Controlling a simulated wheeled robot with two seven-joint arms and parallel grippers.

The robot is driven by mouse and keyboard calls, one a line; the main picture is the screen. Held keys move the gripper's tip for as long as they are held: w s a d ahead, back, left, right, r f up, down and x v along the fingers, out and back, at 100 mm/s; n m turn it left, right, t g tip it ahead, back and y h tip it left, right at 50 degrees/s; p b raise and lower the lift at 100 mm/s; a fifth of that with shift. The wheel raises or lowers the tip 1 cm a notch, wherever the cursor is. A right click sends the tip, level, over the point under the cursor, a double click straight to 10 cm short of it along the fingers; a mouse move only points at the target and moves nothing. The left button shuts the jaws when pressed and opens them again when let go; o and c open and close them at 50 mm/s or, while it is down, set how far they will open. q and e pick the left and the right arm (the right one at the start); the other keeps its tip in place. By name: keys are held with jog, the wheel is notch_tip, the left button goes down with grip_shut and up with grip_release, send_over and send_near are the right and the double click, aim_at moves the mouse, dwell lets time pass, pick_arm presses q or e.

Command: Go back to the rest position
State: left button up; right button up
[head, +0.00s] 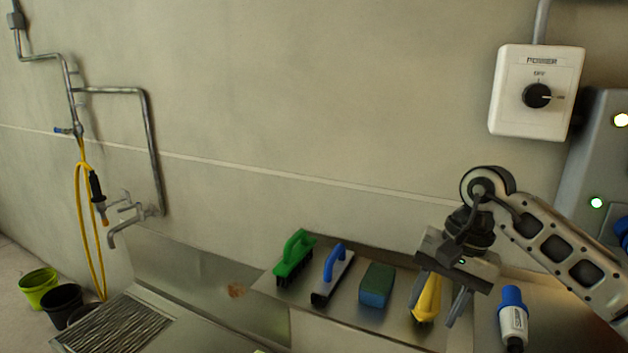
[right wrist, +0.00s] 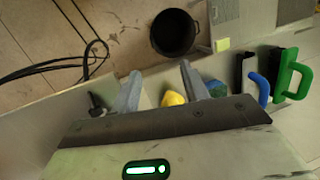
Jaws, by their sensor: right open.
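My right gripper (head: 436,312) is open above the steel ledge at the lower right of the head view, its fingers pointing down. A yellow-handled tool (head: 427,298) shows beside and partly behind the fingers. In the right wrist view the two fingers of the gripper (right wrist: 158,78) stand apart, and the yellow tool (right wrist: 173,98) shows between them, farther off. I cannot tell whether a finger touches it. My left gripper is not in view.
On the ledge stand a green brush (head: 295,257), a blue-handled scraper (head: 332,275), a blue-green sponge (head: 376,285) and a white bottle with blue cap (head: 513,315). A power switch box (head: 537,92) hangs on the wall. Buckets (head: 62,304) stand at far left.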

jog(key=s+a+f+m+g+y, duration=0.1)
jog(key=s+a+m+y, duration=0.3)
jog(key=a+m+y, duration=0.4)
jog(key=s+a+m+y, duration=0.3)
jog(key=s+a+y, duration=0.25)
jog(key=a, duration=0.55)
jog(key=w+d+f+m+t+h, duration=0.3)
jog(key=m+t, duration=0.6)
jog(key=m, duration=0.8)
jog(key=d+f+m+t+h, duration=0.2)
jog(key=d+f+m+t, duration=0.25)
jog(key=m+t, duration=0.9)
jog(key=s+d+f+m+g+h, duration=0.4)
jog(key=s+f+m+g, duration=0.1)
jog(key=f+m, duration=0.4)
jog(key=s+d+f+m+g+h, duration=0.3)
jog(key=s+f+m+g, duration=0.3)
jog(key=m, duration=0.7)
notch_tip(320, 180, down, 3)
jog(key=s+h, duration=0.1)
jog(key=s, duration=0.1)
jog(key=shift+s+d, duration=0.3)
jog(key=shift+d, duration=0.1)
